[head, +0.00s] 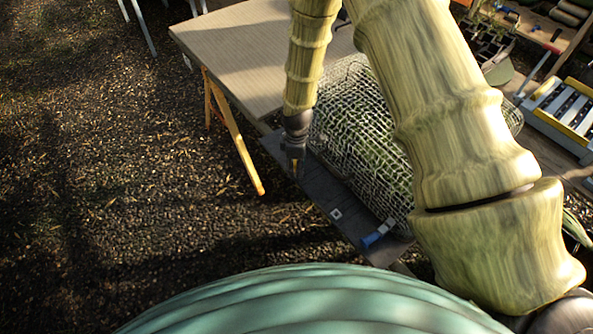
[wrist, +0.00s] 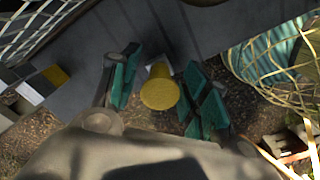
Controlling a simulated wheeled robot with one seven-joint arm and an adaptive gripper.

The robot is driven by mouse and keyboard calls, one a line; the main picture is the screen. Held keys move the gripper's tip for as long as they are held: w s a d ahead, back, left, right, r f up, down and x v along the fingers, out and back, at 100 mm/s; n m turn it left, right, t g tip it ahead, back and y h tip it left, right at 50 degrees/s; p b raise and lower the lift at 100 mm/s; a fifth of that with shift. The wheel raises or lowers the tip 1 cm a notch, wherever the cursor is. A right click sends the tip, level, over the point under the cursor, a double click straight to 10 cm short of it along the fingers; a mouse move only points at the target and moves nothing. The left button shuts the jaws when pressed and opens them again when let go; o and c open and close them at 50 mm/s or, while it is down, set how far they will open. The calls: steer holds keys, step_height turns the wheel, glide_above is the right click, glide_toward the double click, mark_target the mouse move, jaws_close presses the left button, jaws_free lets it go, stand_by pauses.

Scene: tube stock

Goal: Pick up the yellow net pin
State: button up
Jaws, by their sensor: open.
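The yellow net pin (wrist: 160,95) shows in the wrist view as a round yellow head with a paler part behind it, close to the dark grey board (wrist: 185,25). My gripper (wrist: 163,86) is open, with its teal finger pads on either side of the pin. A gap shows between the pin and each pad. In the head view my gripper (head: 296,168) points down at the board (head: 325,192), near its left edge; the pin is too small and covered to make out clearly there.
A wire-mesh roll (head: 355,110) stands close to the right of my gripper. A small white-marked square (head: 336,213) and a blue-ended item (head: 372,239) lie nearer on the board. A wooden table (head: 235,55) stands behind. Open gravel lies to the left.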

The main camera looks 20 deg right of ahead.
steer(key=c, duration=1)
steer(key=shift+w+r, duration=0.1)
steer(key=shift+r, duration=0.05)
steer(key=shift+r+b, duration=1.35)
steer(key=shift+r, duration=3.55)
